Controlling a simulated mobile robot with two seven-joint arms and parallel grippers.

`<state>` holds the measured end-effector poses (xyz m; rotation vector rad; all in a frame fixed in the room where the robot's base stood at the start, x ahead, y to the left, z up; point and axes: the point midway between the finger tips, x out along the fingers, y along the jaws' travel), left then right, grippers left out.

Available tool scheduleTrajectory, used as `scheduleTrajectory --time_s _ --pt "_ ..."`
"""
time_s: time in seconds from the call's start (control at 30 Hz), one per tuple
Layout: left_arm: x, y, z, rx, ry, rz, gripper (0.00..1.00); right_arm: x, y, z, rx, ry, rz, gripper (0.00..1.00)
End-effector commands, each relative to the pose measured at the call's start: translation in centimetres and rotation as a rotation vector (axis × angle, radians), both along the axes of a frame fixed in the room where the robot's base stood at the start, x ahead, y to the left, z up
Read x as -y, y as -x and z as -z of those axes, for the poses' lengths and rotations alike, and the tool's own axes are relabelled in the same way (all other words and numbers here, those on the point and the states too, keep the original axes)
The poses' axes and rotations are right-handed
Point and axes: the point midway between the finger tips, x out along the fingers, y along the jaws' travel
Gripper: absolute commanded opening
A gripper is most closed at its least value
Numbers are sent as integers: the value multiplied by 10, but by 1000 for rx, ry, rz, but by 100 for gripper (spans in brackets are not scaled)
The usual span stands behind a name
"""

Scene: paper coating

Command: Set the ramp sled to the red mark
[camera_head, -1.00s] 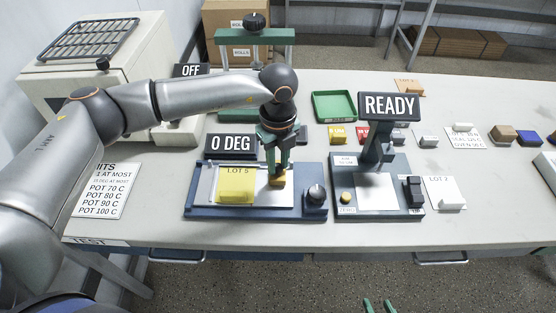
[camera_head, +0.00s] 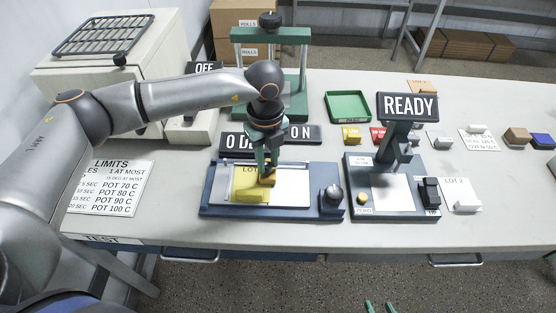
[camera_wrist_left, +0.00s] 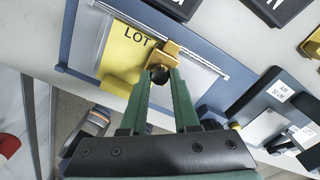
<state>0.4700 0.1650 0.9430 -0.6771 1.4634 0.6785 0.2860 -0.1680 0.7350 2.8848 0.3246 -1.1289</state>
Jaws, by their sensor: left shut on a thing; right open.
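The ramp (camera_head: 212,200) is a blue base with a silver plate, a knob (camera_head: 332,196) at its right end and a yellow LOT 5 sheet (camera_head: 249,186) on it. The sled looks like the gold block (camera_wrist_left: 169,49) with a dark knob, on a silver rail in the left wrist view. My left gripper (camera_wrist_left: 160,76) is shut on the sled's knob; it also shows over the plate in the head view (camera_head: 267,172). The sheet lies left of and partly under the sled. I cannot make out a red mark. My right gripper (camera_head: 379,306) is open and empty at the bottom edge.
A sign (camera_head: 237,143) reading 0 DEG stands behind the ramp, partly hidden by my left gripper. Another device (camera_head: 355,208) with a READY sign (camera_head: 408,106) stands close on the right. A green tray (camera_head: 348,106) is behind. The table front is clear.

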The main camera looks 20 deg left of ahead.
Motion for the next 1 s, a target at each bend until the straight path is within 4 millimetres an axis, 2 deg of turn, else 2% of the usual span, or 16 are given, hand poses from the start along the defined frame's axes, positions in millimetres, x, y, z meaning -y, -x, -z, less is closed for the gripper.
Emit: scheduleTrajectory --time_s 0.2,0.53,0.57,0.6,0.8,1.0 --pt "-8 2 -1 4 3 -1 0 0 0 2 0 -1 -1 49" --pt "-9 2 -1 4 2 0 0 0 0 2 0 -1 -1 49" --pt "-8 2 -1 4 2 0 32 0 0 2 0 0 0 49" --pt "-8 2 -1 4 3 0 37 0 0 2 0 0 0 49" --pt "-8 2 -1 3 3 0 60 0 0 2 0 0 0 49" --pt "-8 2 0 2 2 0 60 0 0 2 0 0 0 49"
